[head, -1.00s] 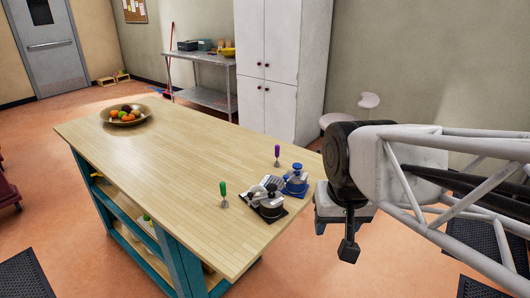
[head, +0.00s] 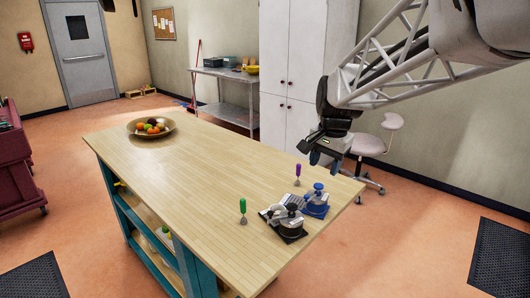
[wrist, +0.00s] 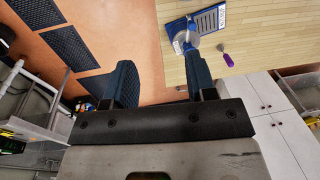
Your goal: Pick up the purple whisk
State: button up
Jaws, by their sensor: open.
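The purple whisk (head: 297,171) stands upright on the wooden table, near its right edge in the head view, behind the blue-handled device. In the wrist view its purple handle (wrist: 228,60) shows just right of one finger, over the table top. My gripper (head: 321,151) is above and to the right of the whisk, beyond the table's right edge, apart from it. In the wrist view my gripper (wrist: 158,85) has its two fingers spread with nothing between them but floor far below. A green-handled whisk-like tool (head: 243,208) stands farther left on the table.
On the table (head: 190,175) a blue device (head: 316,205) and a black-and-silver device (head: 287,224) stand close to the purple whisk. A fruit bowl (head: 134,131) is at the far end. White cabinets (head: 301,70) and a stool (head: 368,144) stand behind. The table's middle is clear.

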jog(key=w+f+m, duration=0.2)
jog(key=w, duration=0.7)
jog(key=w+f+m, duration=0.3)
jog(key=w, duration=0.6)
jog(key=m+g+y, duration=0.1)
jog(key=m, duration=0.3)
send_over(298, 171)
jog(key=d, duration=0.1)
jog(key=f, duration=0.9)
jog(key=shift+w+d, duration=0.15)
jog(key=shift+w, duration=0.25)
jog(key=shift+w+f, duration=0.15)
jog(key=shift+w, duration=0.1)
jog(key=shift+f+g, duration=0.1)
jog(key=shift+g, duration=0.2)
jog(key=shift+a+f, duration=0.2)
jog(key=shift+f, duration=1)
jog(key=shift+f, duration=0.1)
jog(key=shift+s+a+f, duration=0.1)
jog(key=shift+a+f, duration=0.1)
jog(key=shift+f, duration=1.05)
jog(key=shift+s+a+f, duration=0.1)
jog(key=shift+a+f, duration=0.1)
jog(key=shift+f, duration=1)
jog(key=shift+c, duration=0.4)
